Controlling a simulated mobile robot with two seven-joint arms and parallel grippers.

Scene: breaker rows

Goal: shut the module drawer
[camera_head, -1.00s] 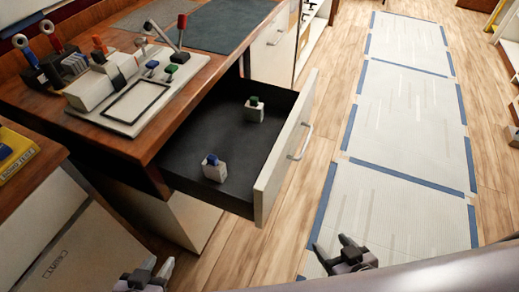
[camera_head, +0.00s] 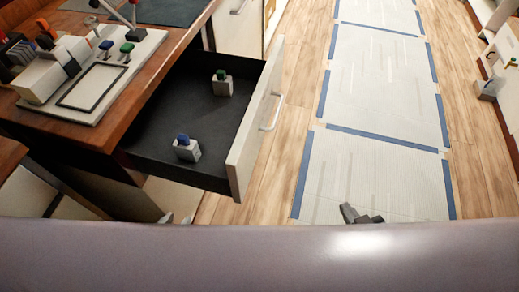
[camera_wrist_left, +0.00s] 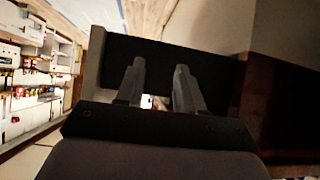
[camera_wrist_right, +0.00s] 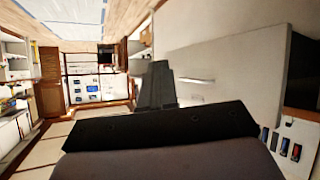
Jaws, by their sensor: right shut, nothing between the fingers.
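The module drawer stands open from the wooden cabinet; its white front (camera_head: 256,130) has a bar handle (camera_head: 272,112). Inside are a blue-topped module (camera_head: 186,149) and a green-topped module (camera_head: 222,84), both upright. My left gripper (camera_head: 178,217) is mostly hidden at the bottom of the head view, below the drawer's near side. In the left wrist view its fingers (camera_wrist_left: 158,85) are apart and empty, with the dark drawer side (camera_wrist_left: 158,55) beyond. My right gripper (camera_head: 360,216) is right of the drawer front, apart from it. It is shut and empty in the right wrist view (camera_wrist_right: 157,85), where the white front (camera_wrist_right: 225,65) also shows.
The worktop (camera_head: 165,62) above the drawer holds a breaker panel (camera_head: 125,72) with levers. Clear floor with blue-taped pale mats (camera_head: 375,90) lies right of the drawer. A smooth grey band covers the bottom of the head view.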

